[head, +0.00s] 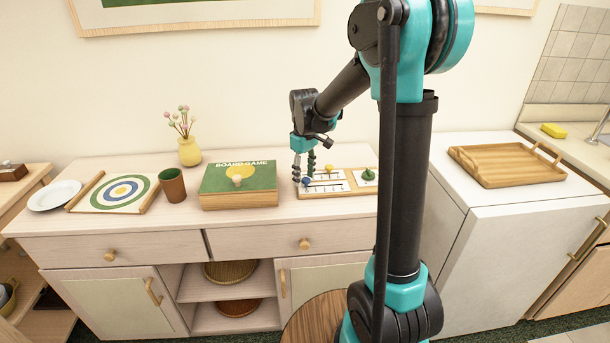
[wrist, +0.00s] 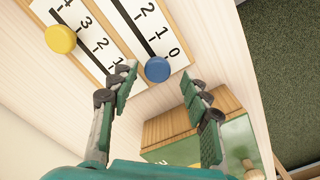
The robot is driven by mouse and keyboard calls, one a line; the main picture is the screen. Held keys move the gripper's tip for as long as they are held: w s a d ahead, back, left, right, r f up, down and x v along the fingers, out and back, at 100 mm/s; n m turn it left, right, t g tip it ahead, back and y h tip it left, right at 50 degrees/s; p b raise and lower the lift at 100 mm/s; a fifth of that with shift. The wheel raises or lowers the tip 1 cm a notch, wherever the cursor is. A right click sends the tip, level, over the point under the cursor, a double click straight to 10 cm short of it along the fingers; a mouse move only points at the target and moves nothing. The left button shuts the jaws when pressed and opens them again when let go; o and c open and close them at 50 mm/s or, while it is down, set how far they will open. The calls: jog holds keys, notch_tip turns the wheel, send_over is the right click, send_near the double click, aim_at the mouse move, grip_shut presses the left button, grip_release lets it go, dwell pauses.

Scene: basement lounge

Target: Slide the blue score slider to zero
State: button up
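The blue score slider (wrist: 157,69) is a round blue knob on a white scale with a black slot. In the wrist view it covers the slot's end beside the printed 0. The knob also shows in the head view (head: 306,181) under my gripper (head: 304,169). In the wrist view my gripper (wrist: 158,88) is open, a finger on either side of the knob's near edge. I see no clear contact with the knob. A yellow slider (wrist: 60,39) sits on the parallel scale. The score board (head: 341,193) lies on the cabinet top.
A green board game box (head: 236,190) stands left of the score board; its corner is near my right finger in the wrist view. A brown cup (head: 172,185), a target board (head: 103,204) and a yellow vase (head: 189,152) are further left. A wooden tray (head: 505,178) lies right.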

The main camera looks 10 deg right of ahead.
aim_at(305, 179)
notch_tip(305, 179, up, 12)
dwell(0.6)
jog(key=s+d+f+m+t, duration=0.2)
jog(key=s+d+f+m, duration=0.2)
jog(key=s+f, duration=0.5)
jog(key=s+d+f+m+t, duration=0.2)
jog(key=s+d+f+m, duration=0.3)
jog(key=s+f, duration=0.4)
jog(key=s+d, duration=0.1)
jog(key=s, duration=0.3)
jog(key=shift+s+d, duration=0.35)
jog(key=shift+s, duration=0.05)
